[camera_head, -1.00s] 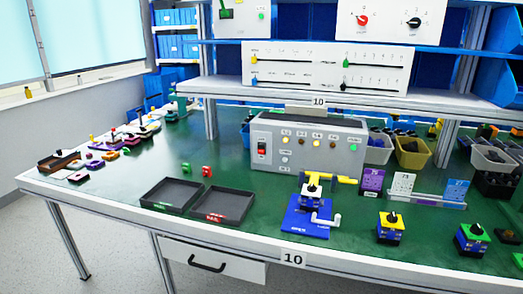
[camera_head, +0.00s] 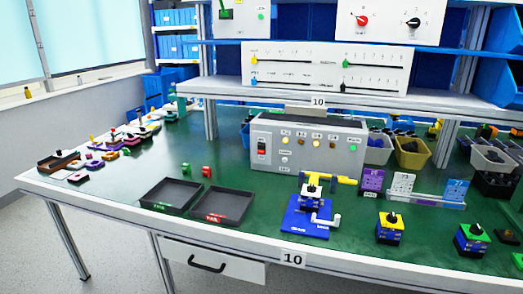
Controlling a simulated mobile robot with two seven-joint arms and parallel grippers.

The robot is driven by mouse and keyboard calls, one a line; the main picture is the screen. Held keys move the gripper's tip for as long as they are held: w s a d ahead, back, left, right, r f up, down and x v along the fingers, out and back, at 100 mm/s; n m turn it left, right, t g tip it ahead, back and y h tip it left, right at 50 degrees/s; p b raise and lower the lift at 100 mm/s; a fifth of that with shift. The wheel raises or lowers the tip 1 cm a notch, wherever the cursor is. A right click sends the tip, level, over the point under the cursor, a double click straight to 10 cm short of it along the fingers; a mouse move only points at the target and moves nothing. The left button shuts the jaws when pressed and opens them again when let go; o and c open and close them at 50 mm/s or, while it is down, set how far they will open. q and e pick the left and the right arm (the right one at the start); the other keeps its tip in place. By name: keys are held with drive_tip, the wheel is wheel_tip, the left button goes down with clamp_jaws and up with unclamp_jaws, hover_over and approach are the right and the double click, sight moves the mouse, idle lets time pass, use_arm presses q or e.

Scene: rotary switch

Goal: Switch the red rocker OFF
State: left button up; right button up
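The red rocker (camera_head: 262,147) sits on the left of the front face of a grey control box (camera_head: 322,155) on the green bench. It is small in the picture, and I cannot tell which way it is tipped. Several small round lamps and labels are on the same face, with a green one (camera_head: 354,148) at the right end. Nothing covers the rocker. Neither of my grippers shows in the head view.
A blue fixture (camera_head: 302,222) with a yellow-handled clamp (camera_head: 338,180) stands in front of the box. Two dark trays (camera_head: 172,193) lie to the left. Small switch blocks (camera_head: 389,230) stand at the right.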

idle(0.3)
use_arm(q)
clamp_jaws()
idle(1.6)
